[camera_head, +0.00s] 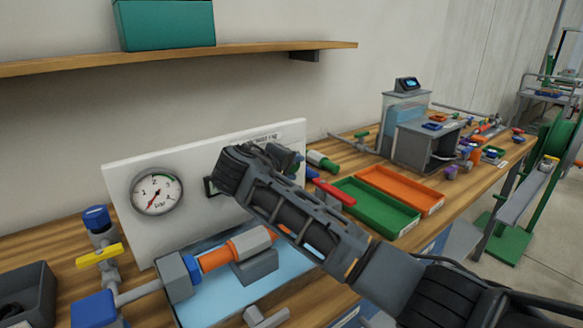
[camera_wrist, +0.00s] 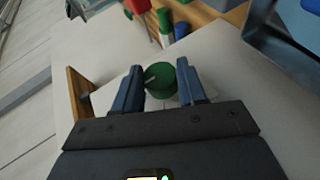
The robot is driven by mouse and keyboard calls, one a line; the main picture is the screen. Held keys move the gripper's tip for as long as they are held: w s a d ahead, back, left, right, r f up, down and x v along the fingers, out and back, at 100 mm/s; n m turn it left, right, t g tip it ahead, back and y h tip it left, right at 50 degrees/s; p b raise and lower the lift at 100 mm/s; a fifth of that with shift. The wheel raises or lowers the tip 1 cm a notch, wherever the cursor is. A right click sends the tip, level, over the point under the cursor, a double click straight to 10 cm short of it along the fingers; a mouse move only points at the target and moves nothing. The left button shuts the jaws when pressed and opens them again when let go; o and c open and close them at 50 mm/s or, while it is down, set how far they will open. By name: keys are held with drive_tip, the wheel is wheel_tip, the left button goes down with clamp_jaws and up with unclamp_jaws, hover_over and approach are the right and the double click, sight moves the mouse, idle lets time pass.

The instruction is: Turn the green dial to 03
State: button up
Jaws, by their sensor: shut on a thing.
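The green dial (camera_wrist: 163,82) sits on a white panel in the wrist view, with a pale pointer line on its face. My gripper (camera_wrist: 160,68) has one dark blue finger on each side of the dial and is shut on it. The digits around the dial are not readable.
A pressure gauge (camera_head: 157,192) is on the panel's left part. A red-handled lever (camera_head: 334,192), a green tray (camera_head: 376,207) and an orange tray (camera_head: 400,188) lie right of the panel. Orange and grey piping (camera_head: 250,243) runs below it. A shelf (camera_head: 180,58) hangs above.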

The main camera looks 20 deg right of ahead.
drive_tip(key=o, duration=1.1)
drive_tip(key=shift+c, duration=0.2)
drive_tip(key=v, duration=0.8)
drive_tip(key=shift+b, duration=0.3)
